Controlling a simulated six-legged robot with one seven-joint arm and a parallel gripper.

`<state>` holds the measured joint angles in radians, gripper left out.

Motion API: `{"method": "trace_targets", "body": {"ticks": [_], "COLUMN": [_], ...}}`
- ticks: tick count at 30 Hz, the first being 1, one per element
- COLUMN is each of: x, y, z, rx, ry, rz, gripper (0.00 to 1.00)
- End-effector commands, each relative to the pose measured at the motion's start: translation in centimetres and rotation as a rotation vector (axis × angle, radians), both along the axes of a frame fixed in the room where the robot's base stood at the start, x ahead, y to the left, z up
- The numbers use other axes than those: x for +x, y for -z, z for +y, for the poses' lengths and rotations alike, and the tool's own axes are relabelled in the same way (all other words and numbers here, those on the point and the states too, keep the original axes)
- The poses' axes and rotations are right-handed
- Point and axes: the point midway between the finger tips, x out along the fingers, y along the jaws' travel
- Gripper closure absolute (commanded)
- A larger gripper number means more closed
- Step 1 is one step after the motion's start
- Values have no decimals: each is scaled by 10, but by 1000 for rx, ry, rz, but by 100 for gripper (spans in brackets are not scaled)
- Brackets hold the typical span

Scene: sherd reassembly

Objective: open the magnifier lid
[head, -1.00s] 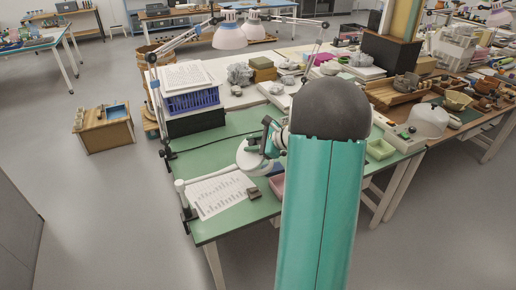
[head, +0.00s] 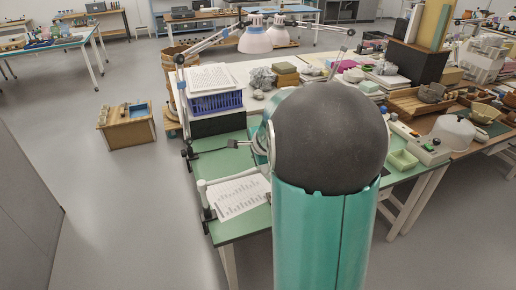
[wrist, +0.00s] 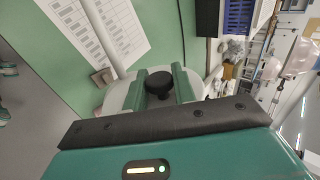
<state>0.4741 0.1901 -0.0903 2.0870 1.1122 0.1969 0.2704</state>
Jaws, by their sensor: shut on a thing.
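In the wrist view, the magnifier lid (wrist: 117,98) is a white rounded piece, mostly hidden behind my gripper's fingers. A black knob (wrist: 158,84) sits between the fingers, and it seems to belong to the lid. My gripper (wrist: 159,80) has its two teal fingers on either side of this knob and is shut on it. I cannot tell from this view how far the lid is tilted. In the head view, my arm hides the lid and most of my gripper.
A printed sheet (head: 240,197) lies on the green table (head: 232,226), beside a white post (head: 203,195). A blue basket (head: 215,103) stands behind on a black box.

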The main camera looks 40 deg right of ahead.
Motion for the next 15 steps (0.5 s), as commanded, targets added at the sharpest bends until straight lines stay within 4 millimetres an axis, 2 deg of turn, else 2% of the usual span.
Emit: {"method": "trace_targets", "body": {"ticks": [6, 15], "x": [4, 6], "y": [5, 9], "z": [14, 20], "rx": [11, 13], "ry": [-11, -12], "rz": [-1, 2], "gripper": [100, 100]}}
